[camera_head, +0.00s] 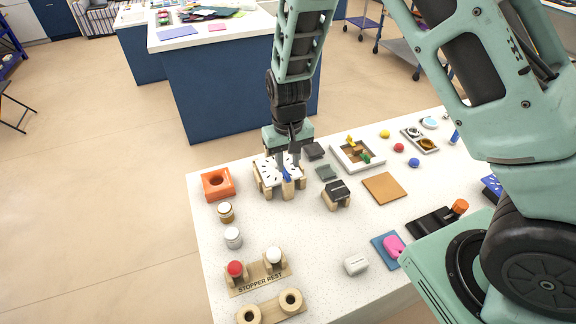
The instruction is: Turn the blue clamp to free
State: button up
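A small blue clamp (287,175) shows at the front of a wooden stand (267,189) on the white speckled table. A white plate with dark marks (270,171) lies on top of the stand. My gripper (289,164) points down over the plate, with its fingertips right at the blue clamp. The fingers cover part of the clamp. At this size I cannot tell whether they are closed on it or only beside it.
An orange block with a hole (218,184) and two small jars (226,212) stand left of the wooden stand. A small wooden block with a dark top (337,194) stands close on its right. The wooden stopper rest (258,280) is nearer the front.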

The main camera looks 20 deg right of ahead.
aim_at(288, 174)
jog(key=shift+f+p, duration=0.3)
jog(key=shift+f, duration=1.5)
grip_shut()
